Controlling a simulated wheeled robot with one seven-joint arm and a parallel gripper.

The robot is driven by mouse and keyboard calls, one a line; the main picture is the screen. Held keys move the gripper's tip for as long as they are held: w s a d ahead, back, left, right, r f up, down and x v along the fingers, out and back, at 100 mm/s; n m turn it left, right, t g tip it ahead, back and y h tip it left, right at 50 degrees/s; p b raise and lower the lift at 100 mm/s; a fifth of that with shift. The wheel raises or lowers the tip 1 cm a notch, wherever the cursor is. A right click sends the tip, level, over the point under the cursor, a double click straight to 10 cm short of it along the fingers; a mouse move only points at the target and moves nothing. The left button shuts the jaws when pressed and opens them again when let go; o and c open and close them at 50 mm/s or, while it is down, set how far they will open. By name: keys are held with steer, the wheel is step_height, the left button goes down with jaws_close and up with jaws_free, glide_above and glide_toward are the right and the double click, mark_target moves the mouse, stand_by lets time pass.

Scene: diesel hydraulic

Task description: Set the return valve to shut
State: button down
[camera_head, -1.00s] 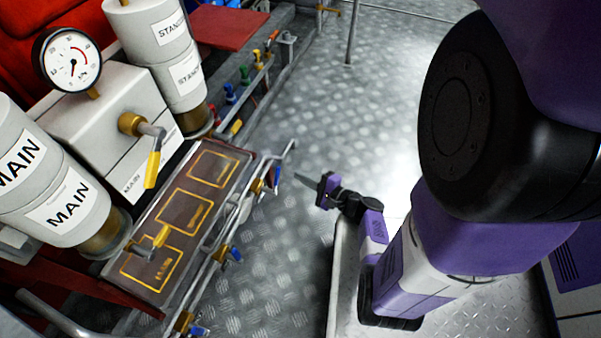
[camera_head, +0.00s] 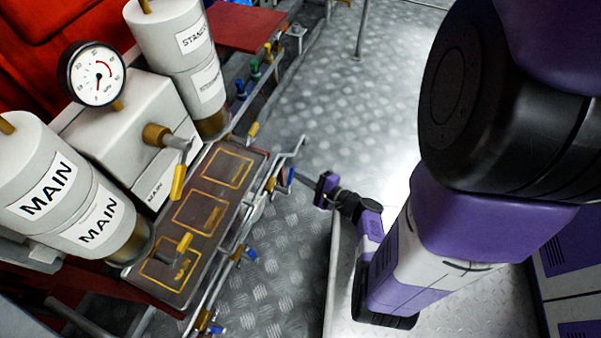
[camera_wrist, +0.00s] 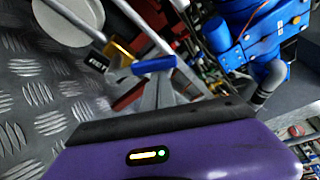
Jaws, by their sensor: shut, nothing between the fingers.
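A blue-handled valve (camera_head: 290,177) sits on the pipe rail at the right side of the brown panel. My gripper (camera_head: 304,180) is shut and empty, its tips pointing left, close to that blue handle. In the wrist view a blue handle (camera_wrist: 153,66) lies just beyond my fingers (camera_wrist: 157,88); contact cannot be told. Another blue-handled valve (camera_head: 249,252) is lower on the rail. Yellow-handled valves sit by the grey block (camera_head: 178,182) and over the panel (camera_head: 184,243).
Small coloured valves (camera_head: 255,68) line the far rail. Tread-plate floor (camera_head: 360,110) is free beyond my arm. In the wrist view, blue machinery (camera_wrist: 258,30) stands at right.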

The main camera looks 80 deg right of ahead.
mark_target(290, 177)
steer(key=shift+a+r, duration=0.25)
steer(key=shift+a, duration=0.05)
stand_by(0.4)
steer(key=shift+w+a+r+p, duration=0.2)
steer(key=shift+a+r, duration=0.1)
steer(key=shift+a, duration=0.3)
steer(key=shift+w+a+r+p, duration=0.15)
steer(key=shift+a+r, duration=0.1)
steer(key=shift+a, duration=0.3)
steer(key=shift+w+a, duration=0.1)
steer(key=shift+a, duration=0.2)
